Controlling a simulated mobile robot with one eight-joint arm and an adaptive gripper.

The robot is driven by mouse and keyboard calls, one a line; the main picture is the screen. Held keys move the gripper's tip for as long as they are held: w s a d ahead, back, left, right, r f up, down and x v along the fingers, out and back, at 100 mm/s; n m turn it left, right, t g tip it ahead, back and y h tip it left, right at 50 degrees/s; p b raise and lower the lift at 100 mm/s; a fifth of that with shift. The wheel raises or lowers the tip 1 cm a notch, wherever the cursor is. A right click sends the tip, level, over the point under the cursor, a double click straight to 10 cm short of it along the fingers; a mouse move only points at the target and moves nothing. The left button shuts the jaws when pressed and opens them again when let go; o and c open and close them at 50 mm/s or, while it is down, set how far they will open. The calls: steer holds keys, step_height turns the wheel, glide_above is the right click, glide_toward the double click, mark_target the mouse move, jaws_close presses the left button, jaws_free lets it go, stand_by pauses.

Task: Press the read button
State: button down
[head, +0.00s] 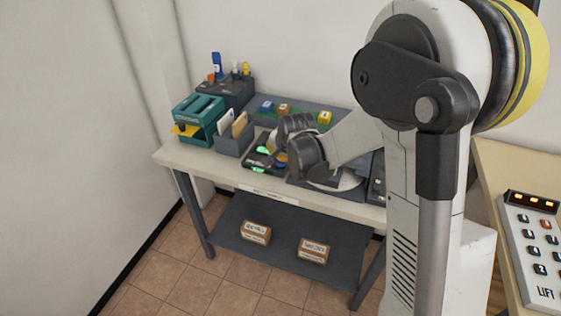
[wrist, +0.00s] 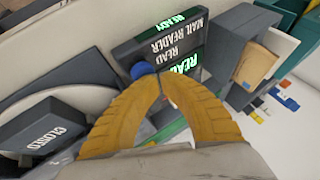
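The mail reader (wrist: 158,50) is a dark box in the wrist view, with "MAIL READER" and "READ" labels and green lit "READY" displays. A blue round button (wrist: 143,70) sits beside the "READ" label. My gripper (wrist: 160,82) has its yellow fingers brought together at the tips, with nothing seen between them. The tips are right beside the blue button and overlap its lower edge in the picture; I cannot tell whether they touch it. In the head view the mail reader (head: 258,163) is on the table, partly behind my dark wrist, and the fingertips are not clear.
A grey holder with envelopes (head: 232,139) and a teal rack (head: 197,118) stand left of the reader on the table (head: 185,157). A dark "CLOSED" box (wrist: 44,130) is on the other side. A lift panel (head: 535,250) is at far right. Two boxes lie on the lower shelf (head: 285,245).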

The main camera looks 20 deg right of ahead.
steer(key=shift+f, duration=0.3)
steer(key=shift+r, duration=0.1)
stand_by(0.3)
steer(key=shift+r+p, duration=0.45)
steer(key=shift+r, duration=0.45)
steer(key=shift+r, duration=0.1)
steer(key=shift+r+p, duration=1.8)
steer(key=shift+r, duration=0.6)
